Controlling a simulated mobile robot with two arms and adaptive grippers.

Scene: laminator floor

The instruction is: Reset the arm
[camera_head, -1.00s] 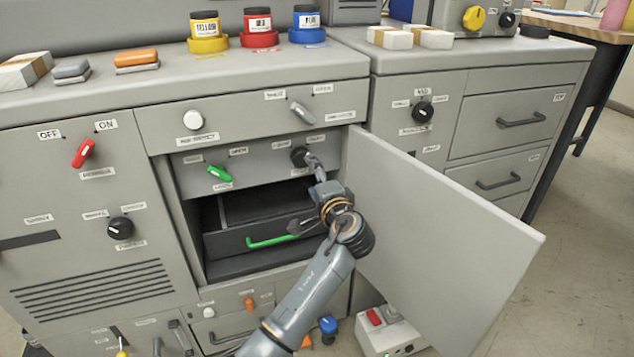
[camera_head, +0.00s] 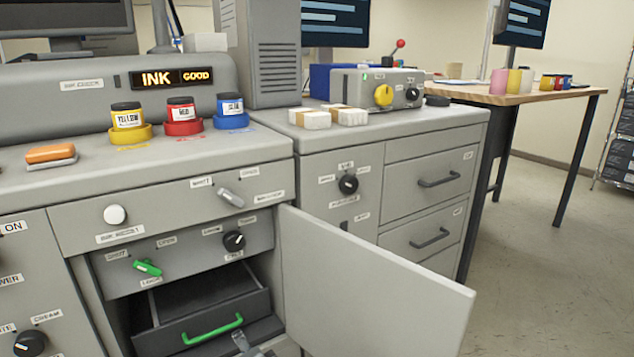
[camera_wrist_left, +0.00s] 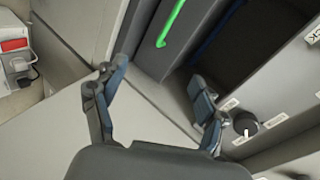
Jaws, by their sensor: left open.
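My left gripper (camera_wrist_left: 160,90) is open and empty in the left wrist view, its two fingers spread apart. In the head view only a small part of it (camera_head: 241,343) shows at the bottom edge, in front of the open compartment. The drawer's green handle (camera_head: 212,331) is close by in the head view; in the wrist view the handle (camera_wrist_left: 171,22) lies beyond the fingers, apart from them. A black knob (camera_wrist_left: 245,124) is right of the right finger. My right gripper is not in view.
The open cabinet door (camera_head: 375,285) stands out to the right of the compartment. Above are a green switch (camera_head: 148,267) and a black knob (camera_head: 234,241). Yellow (camera_head: 128,117), red (camera_head: 182,116) and blue (camera_head: 231,111) ink jars stand on top. Free floor lies at right.

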